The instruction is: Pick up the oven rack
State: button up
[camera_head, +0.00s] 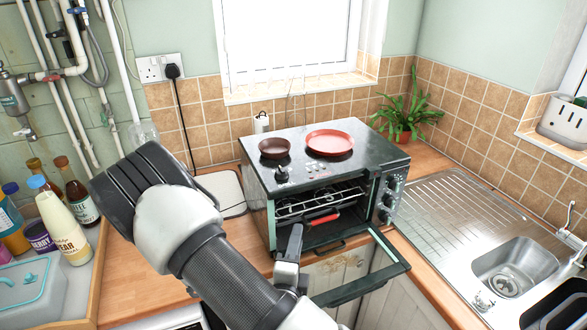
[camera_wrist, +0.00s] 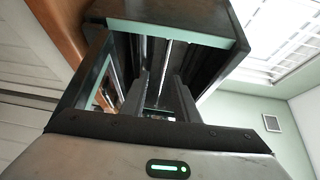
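The oven rack (camera_head: 297,204) is a set of thin metal wires inside the small dark countertop oven (camera_head: 260,205). The oven's glass door (camera_head: 372,276) hangs open at the front. A red bar (camera_head: 319,219) shows at the front of the rack. My gripper (camera_head: 296,230) is at the oven's open front, just below and left of the red bar. In the wrist view, my gripper's two dark fingers (camera_wrist: 160,82) stand apart and point into the oven opening. I see no rack held between them. Whether a finger touches the rack cannot be told.
A red plate (camera_head: 330,142) and a dark brown dish (camera_head: 274,148) sit on top of the oven. The sink (camera_head: 512,268) is at right. Bottles (camera_head: 76,195) and a teal-lidded box (camera_head: 25,285) stand at left. Clear wooden counter (camera_head: 150,285) lies left of my arm.

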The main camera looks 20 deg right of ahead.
aim_at(306, 194)
jog(key=shift+w+r+t, duration=0.1)
jog(key=shift+w+t, duration=0.1)
jog(key=shift+t, duration=0.1)
jog(key=shift+w+d+b, duration=0.15)
jog(key=shift+w+b, duration=0.2)
jog(key=shift+b, duration=0.25)
jog(key=b+x, duration=0.2)
jog(key=b, duration=0.1)
jog(key=b+x, duration=0.1)
jog(key=shift+d+f+b, duration=0.1)
jog(key=shift+f+b, duration=0.15)
jog(key=shift+b, duration=0.05)
jog(key=shift+r+p+x, duration=0.2)
jog(key=shift+p+x, duration=0.15)
jog(key=shift+x, duration=1.85)
jog(key=shift+r+p+x, duration=0.15)
jog(key=shift+p+x, duration=0.15)
jog(key=shift+x, duration=1.95)
jog(key=shift+r+p+x, duration=0.2)
jog(key=shift+p+x, duration=0.15)
jog(key=shift+x, duration=1.85)
jog(key=shift+s+d, duration=0.1)
jog(key=shift+d, duration=0.05)
grip_shut()
